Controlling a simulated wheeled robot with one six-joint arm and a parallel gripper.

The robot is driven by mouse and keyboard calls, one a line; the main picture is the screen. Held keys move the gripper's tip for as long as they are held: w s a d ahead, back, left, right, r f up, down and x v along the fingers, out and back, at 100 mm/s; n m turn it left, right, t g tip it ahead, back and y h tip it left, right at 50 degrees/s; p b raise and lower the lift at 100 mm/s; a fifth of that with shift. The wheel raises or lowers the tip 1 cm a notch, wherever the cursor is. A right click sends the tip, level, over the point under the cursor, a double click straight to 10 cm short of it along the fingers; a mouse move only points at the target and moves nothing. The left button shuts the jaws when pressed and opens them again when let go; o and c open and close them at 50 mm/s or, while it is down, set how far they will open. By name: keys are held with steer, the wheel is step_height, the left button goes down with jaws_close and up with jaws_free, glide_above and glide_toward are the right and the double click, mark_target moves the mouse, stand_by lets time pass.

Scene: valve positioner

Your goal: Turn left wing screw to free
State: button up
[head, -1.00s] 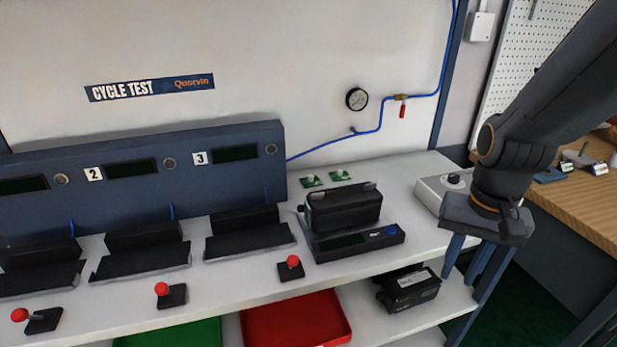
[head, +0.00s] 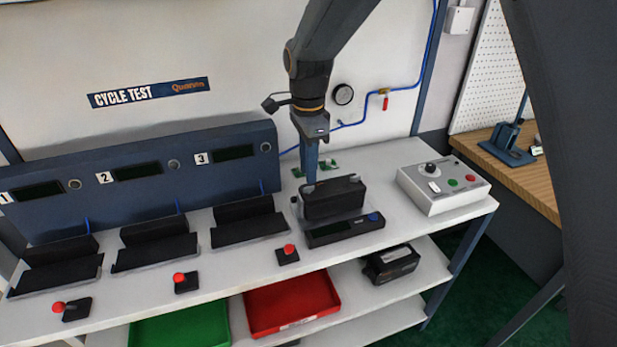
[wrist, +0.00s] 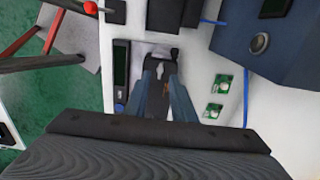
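The black valve positioner (head: 335,200) sits on a black test stand (head: 345,232) on the bench. The left wing screw (head: 309,188) is a small grey piece on its top left end, partly hidden by a fingertip. A light grey wing shape, which I take for this screw, also shows in the wrist view (wrist: 160,70). The right wing screw (head: 353,179) is on the top right end. My gripper (head: 311,178) points down over the left end. In the wrist view my gripper (wrist: 160,82) is open, blue fingers either side of the screw. Contact cannot be told.
A grey control box (head: 443,188) stands right on the bench. Several black cradles (head: 250,228) and red-knobbed levers (head: 288,253) lie left. Green cards (wrist: 213,110) lie behind the positioner. A red tray (head: 290,305) and green tray (head: 180,328) are below.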

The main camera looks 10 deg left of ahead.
mark_target(309, 187)
steer(key=shift+f+p, duration=0.5)
steer(key=shift+f, duration=1.65)
jaws_close()
